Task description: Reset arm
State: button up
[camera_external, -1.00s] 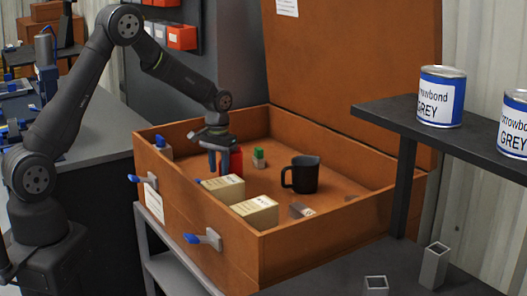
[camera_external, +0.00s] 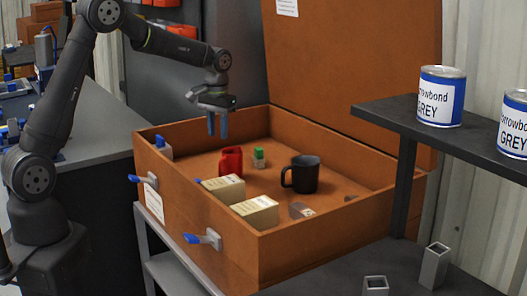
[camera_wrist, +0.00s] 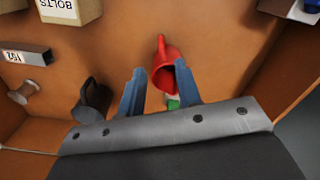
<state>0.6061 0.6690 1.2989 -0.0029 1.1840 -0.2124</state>
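My gripper (camera_external: 218,124) hangs above the left back part of an open brown case (camera_external: 295,252), with its blue fingers pointing down. In the wrist view the two fingers (camera_wrist: 161,90) are apart with nothing held between them. A red mug (camera_external: 231,161) stands on the case floor below the gripper; in the wrist view the red mug (camera_wrist: 178,66) shows beyond the fingertips. A black mug (camera_external: 304,177) stands further right in the case, and it also shows in the wrist view (camera_wrist: 93,98), left of the fingers.
The case also holds cream boxes (camera_external: 258,211), a small green-topped item (camera_external: 259,157) and a grey metal piece (camera_external: 300,210). Its lid (camera_external: 350,65) stands raised behind. A dark shelf with paint cans (camera_external: 441,97) is at the right.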

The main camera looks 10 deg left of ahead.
aim_at(228, 165)
jog(key=shift+r, duration=0.25)
notch_tip(228, 165, down, 9)
jog(key=shift+r, duration=0.15)
dwell(0.9)
